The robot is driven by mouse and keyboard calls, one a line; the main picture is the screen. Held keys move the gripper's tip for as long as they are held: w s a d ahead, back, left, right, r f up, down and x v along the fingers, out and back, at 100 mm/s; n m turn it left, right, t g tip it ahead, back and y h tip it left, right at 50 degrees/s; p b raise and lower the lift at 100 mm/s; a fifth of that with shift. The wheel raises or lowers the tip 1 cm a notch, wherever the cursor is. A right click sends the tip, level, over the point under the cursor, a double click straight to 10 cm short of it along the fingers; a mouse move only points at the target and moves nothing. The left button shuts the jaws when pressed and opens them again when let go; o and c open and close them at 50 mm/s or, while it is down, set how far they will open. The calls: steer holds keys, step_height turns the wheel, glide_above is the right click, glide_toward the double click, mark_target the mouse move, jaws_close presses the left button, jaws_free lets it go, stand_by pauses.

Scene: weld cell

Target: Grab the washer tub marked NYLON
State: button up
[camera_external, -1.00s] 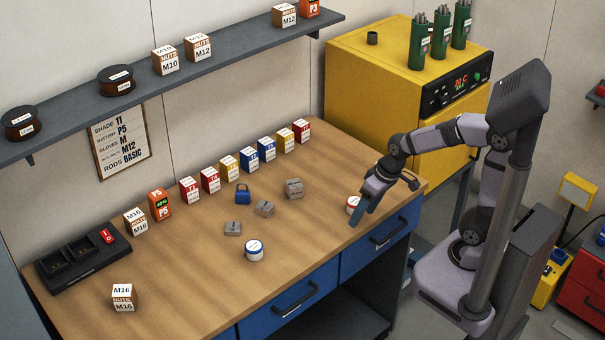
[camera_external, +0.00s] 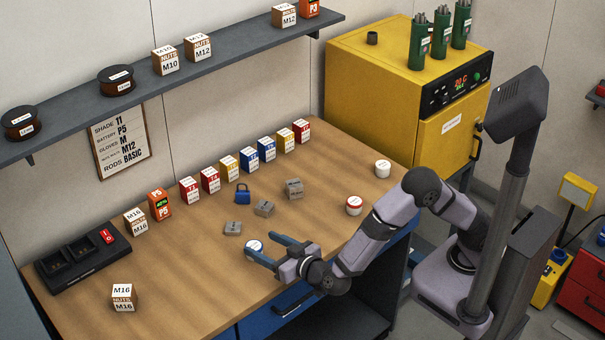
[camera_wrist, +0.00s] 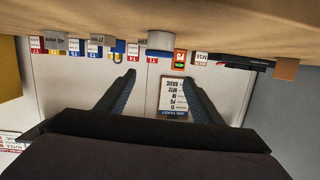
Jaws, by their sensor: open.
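A white tub with a blue band (camera_external: 253,245) stands near the front edge of the bench. A white tub with a red band (camera_external: 354,206) and a plain white tub (camera_external: 382,168) stand farther right. I cannot read NYLON on any of them. My gripper (camera_external: 262,246) is open, with its fingertips close to the blue-banded tub, one partly in front of it. In the wrist view, which is upside down, a pale tub (camera_wrist: 160,42) stands beyond the gap between the open fingertips (camera_wrist: 159,76). Nothing is between the fingers there.
Grey blocks (camera_external: 264,208) and a blue padlock (camera_external: 243,194) lie behind the blue-banded tub. Boxes (camera_external: 229,167) line the back of the bench. An M16 nuts box (camera_external: 123,297) and a black charger (camera_external: 83,260) stand at left. The bench (camera_external: 185,285) is clear between them.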

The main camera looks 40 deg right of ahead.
mark_target(254, 248)
steer(key=shift+s+f+t+h, duration=0.15)
steer(key=shift+s+h, duration=0.05)
steer(key=shift+s, duration=0.35)
steer(key=shift+s+f+t+h, duration=0.1)
steer(key=shift+s+t+h, duration=0.1)
steer(key=shift+s, duration=0.3)
step_height(254, 248, down, 5)
steer(key=shift+w+d+r, duration=0.1)
steer(key=shift+r, duration=0.1)
steer(key=shift+w+f+p, duration=0.15)
steer(key=shift+w+p, duration=0.2)
steer(key=shift+w, duration=1.1)
steer(key=w+p, duration=0.1)
steer(key=w, duration=0.2)
steer(key=shift+p, duration=0.4)
steer(key=shift+w+f, duration=0.1)
steer(key=shift+w, duration=0.7)
steer(key=c, duration=1.1)
